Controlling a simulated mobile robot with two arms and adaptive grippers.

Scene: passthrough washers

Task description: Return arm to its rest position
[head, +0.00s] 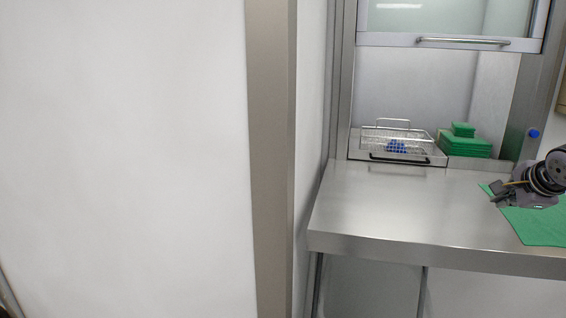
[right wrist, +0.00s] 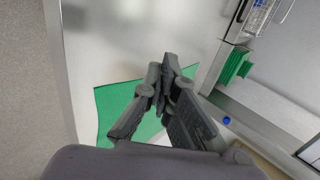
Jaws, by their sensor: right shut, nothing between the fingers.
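My right gripper (head: 497,194) comes in from the right edge in the head view, above the green cloth (head: 535,225) on the steel table. In the right wrist view the gripper (right wrist: 166,66) has its fingertips together with nothing between them. The green cloth (right wrist: 113,107) shows below and behind the fingers there. Much of the right arm is outside the head view. My left gripper does not show in either view.
A steel table (head: 390,215) stands before a pass-through opening with its glass sash (head: 450,18) raised. A wire basket (head: 375,137) with blue items and folded green cloths (head: 464,147) sit at the opening. A blue knob (head: 533,134) is on the right frame. The table's left part is clear.

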